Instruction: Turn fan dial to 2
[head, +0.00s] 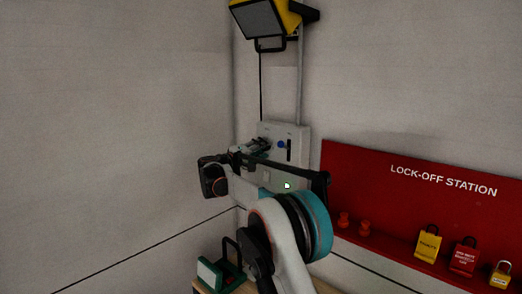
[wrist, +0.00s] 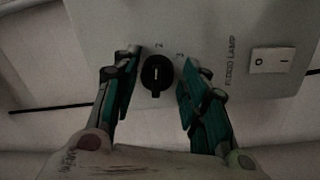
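The fan dial (wrist: 156,76) is a round black knob with a short white mark, on a grey panel (wrist: 230,25). In the wrist view the mark runs roughly up and down, in line with the printed 2 above the dial; a 3 is printed up and to its right. My gripper (wrist: 159,64) is open, with one green-padded finger on each side of the dial and a visible gap to each. In the head view the panel (head: 304,133) is on the wall near the corner, and my gripper (head: 258,145) is at its left part. My gripper hides the dial there.
A white rocker switch (wrist: 271,61) labelled flood lamp is on the panel, right of the dial. A yellow lamp (head: 264,17) hangs above. A red lock-off board (head: 360,165) with padlocks is to the right. A green and white object (head: 215,275) stands below.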

